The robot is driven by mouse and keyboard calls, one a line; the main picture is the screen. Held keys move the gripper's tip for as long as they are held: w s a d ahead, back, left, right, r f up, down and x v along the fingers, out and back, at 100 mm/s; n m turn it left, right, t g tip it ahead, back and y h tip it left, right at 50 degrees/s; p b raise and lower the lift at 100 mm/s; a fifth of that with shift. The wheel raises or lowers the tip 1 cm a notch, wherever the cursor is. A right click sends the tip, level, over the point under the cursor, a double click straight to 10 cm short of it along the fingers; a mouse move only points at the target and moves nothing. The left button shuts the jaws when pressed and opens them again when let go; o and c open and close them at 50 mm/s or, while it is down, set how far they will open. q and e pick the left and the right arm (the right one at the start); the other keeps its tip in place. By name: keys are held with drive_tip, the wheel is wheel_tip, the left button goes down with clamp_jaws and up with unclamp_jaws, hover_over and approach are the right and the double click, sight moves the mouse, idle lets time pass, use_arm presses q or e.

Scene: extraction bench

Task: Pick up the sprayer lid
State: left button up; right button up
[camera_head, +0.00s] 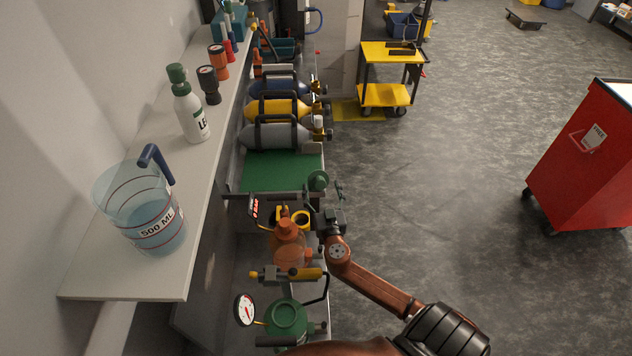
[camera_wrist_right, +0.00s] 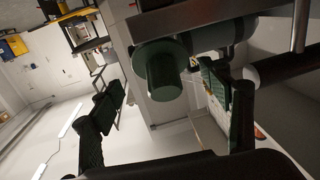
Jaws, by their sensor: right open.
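A green, round, lid-like piece (camera_head: 318,180) stands out at the right edge of the bench. I take it for the sprayer lid, but cannot be sure. In the right wrist view a green cylinder (camera_wrist_right: 164,76) with a blunt end, likely the same piece, lies ahead between the fingers. My right gripper (camera_head: 332,199) is just below and beside the green piece in the head view. Its dark fingers (camera_wrist_right: 168,98) are spread and hold nothing. An orange sprayer-like bottle (camera_head: 290,250) stands nearer on the bench. My left gripper is not in view.
A green tank (camera_head: 288,318) with a gauge (camera_head: 245,309) is at the near end. Grey (camera_head: 275,137) and yellow (camera_head: 275,110) cylinders lie farther back. The shelf (camera_head: 120,275) holds a jug (camera_head: 150,215) and a white bottle (camera_head: 191,112). Open floor lies to the right.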

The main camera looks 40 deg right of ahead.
sight(319, 182)
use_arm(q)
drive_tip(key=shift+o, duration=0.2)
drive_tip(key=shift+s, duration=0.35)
use_arm(e)
drive_tip(key=shift+o, duration=0.2)
drive_tip(key=x, duration=0.2)
drive_tip(key=shift+w, duration=0.4)
drive_tip(key=shift+w+d+f, duration=0.1)
drive_tip(key=shift+w+d, duration=0.15)
drive_tip(key=shift+c, duration=0.2)
drive_tip(key=c, duration=1.1)
drive_tip(key=shift+c, duration=1.4)
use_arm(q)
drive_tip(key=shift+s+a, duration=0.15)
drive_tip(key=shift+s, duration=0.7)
